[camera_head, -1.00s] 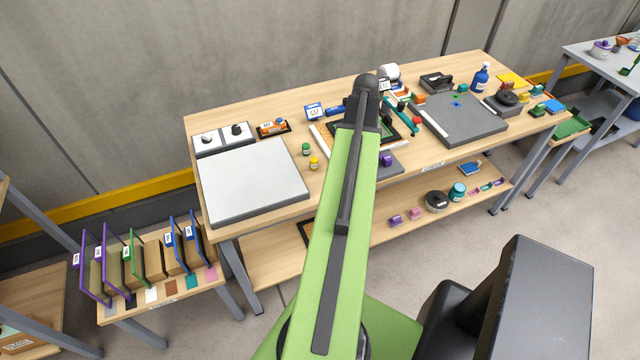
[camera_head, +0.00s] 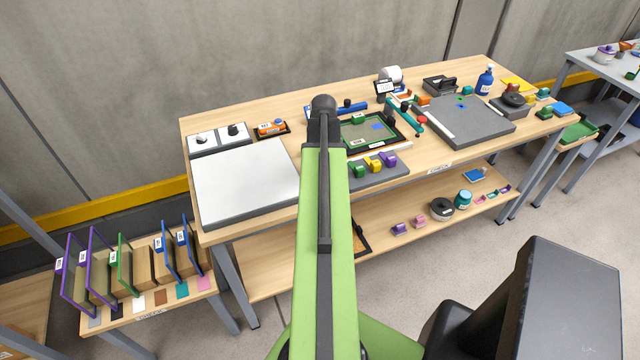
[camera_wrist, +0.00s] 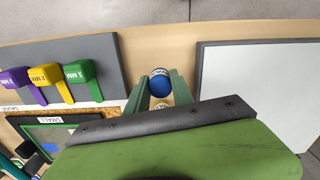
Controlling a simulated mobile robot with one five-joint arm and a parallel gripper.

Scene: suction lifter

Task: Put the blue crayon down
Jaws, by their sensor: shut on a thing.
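In the wrist view my gripper (camera_wrist: 160,80) has its two green fingers on either side of the blue crayon (camera_wrist: 160,88), a short round blue piece with a paler end. The fingers are closed on it. Bare wooden table lies around it, between a grey gauge board and a white panel. I cannot tell whether the crayon touches the table. A yellow piece with a white label (camera_wrist: 161,104) shows just below it, partly hidden by my wrist. In the head view my arm hides the gripper and the crayon.
The grey gauge board (camera_wrist: 65,47) with green, yellow and purple blocks is left in the wrist view; the white panel (camera_wrist: 255,100) is right. In the head view a black-framed green screen (camera_head: 367,140) lies right of my arm. Shelves with framed screens (camera_head: 120,262) stand lower left.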

